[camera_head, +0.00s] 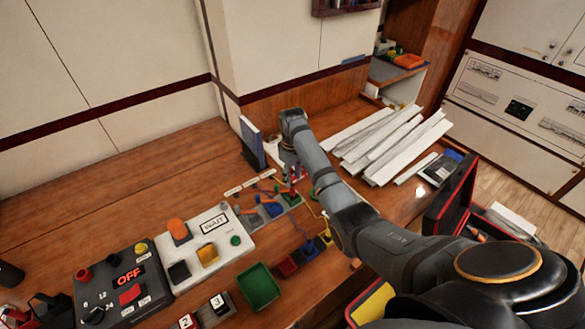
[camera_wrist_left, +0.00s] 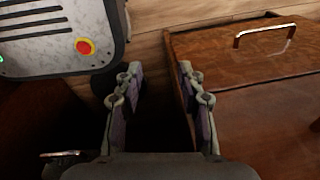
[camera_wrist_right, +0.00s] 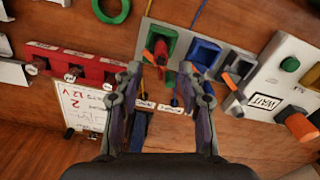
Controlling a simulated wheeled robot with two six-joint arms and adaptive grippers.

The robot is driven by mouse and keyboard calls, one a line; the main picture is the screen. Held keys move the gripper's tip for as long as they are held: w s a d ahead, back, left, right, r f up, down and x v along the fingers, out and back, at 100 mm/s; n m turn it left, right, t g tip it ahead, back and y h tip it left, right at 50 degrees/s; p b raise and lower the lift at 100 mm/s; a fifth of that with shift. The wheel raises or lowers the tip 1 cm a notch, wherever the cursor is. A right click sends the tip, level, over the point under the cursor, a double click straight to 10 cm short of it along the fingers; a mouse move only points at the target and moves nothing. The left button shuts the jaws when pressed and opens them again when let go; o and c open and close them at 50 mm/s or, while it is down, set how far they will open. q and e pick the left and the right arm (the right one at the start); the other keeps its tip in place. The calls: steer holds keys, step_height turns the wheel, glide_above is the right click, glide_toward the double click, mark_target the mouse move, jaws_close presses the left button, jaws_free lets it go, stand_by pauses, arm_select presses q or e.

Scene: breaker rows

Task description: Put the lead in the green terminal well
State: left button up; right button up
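The green terminal well (camera_wrist_right: 161,43) sits at the end of a grey strip, beside a blue well (camera_wrist_right: 204,51) and a grey well (camera_wrist_right: 236,67). It also shows in the head view (camera_head: 290,198). A red plug-like piece (camera_wrist_right: 161,55) stands at the green well, between my fingertips in the picture; whether it is seated there is unclear. It may be the lead's end. My right gripper (camera_wrist_right: 160,72) is open above the strip, its fingers apart from the red piece. It also shows in the head view (camera_head: 291,172). My left gripper (camera_wrist_left: 160,69) is open and empty, away from the bench top.
A red terminal block (camera_wrist_right: 80,66) and a whiteboard (camera_wrist_right: 80,105) lie left in the right wrist view. The white WAIT panel (camera_head: 228,240), black OFF box (camera_head: 115,292) and green tray (camera_head: 259,286) share the bench. White strips (camera_head: 385,145) lie behind my right arm.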

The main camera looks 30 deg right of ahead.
step_height(320, 180, up, 6)
steer(key=shift+b, duration=0.3)
stand_by(0.3)
